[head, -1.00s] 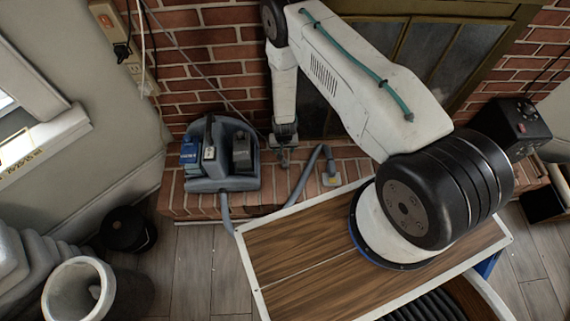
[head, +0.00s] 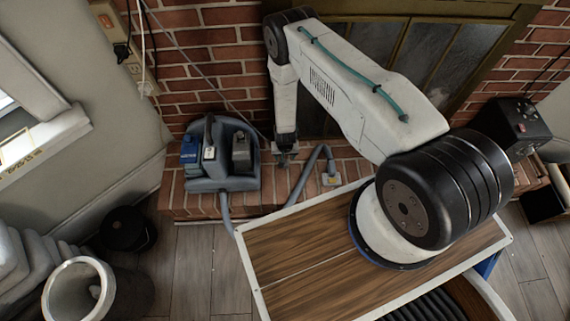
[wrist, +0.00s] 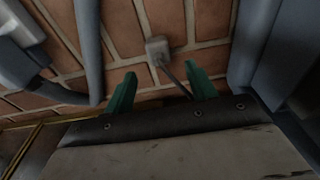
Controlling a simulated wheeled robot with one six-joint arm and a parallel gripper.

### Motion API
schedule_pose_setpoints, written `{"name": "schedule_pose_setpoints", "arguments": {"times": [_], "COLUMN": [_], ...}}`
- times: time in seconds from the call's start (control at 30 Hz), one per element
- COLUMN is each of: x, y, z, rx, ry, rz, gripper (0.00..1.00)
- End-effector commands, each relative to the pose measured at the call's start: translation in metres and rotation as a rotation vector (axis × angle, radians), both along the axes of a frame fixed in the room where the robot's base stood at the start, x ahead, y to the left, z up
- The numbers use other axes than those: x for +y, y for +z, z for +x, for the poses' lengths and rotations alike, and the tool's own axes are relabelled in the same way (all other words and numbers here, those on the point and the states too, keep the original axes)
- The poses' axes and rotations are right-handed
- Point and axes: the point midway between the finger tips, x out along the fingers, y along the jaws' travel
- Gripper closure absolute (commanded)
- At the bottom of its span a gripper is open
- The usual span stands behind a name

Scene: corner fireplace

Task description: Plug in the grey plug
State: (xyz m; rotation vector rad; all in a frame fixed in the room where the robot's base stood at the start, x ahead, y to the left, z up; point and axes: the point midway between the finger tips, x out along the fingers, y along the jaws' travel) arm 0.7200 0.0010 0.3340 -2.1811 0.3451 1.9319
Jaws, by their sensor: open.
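The grey plug (wrist: 157,47) lies on the brick hearth in the wrist view, with a thin dark cable running from it toward my gripper. My gripper (wrist: 163,90) has two green fingers spread apart. The plug is just beyond the fingertips, roughly between them in the picture, and not gripped. In the head view my gripper (head: 284,157) hangs low over the hearth, right of the vacuum; I cannot make out the plug clearly there. An outlet strip (head: 107,20) is on the wall corner at the upper left, with a black plug (head: 121,50) in it.
A grey-blue vacuum (head: 222,165) stands on the hearth left of my gripper. Its hose (head: 304,172) and floor nozzle (head: 331,177) lie to the right. A black box (head: 502,130) is at the far right. Loose cables hang by the outlet strip.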

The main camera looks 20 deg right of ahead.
Motion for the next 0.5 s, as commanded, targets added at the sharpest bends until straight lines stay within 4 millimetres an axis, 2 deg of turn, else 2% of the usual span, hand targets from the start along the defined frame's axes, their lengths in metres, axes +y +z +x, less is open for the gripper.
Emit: {"name": "schedule_pose_setpoints", "arguments": {"times": [0.13, 0.33, 0.5], "x": [0.0, -0.001, -0.001], "y": [-0.012, -0.042, -0.052], "z": [-0.002, -0.002, 0.0], "rx": [0.001, 0.001, 0.0], "ry": [-0.001, -0.001, -0.001], "rz": [0.0, 0.0, 0.0], "gripper": [0.44, 0.44, 0.44]}}
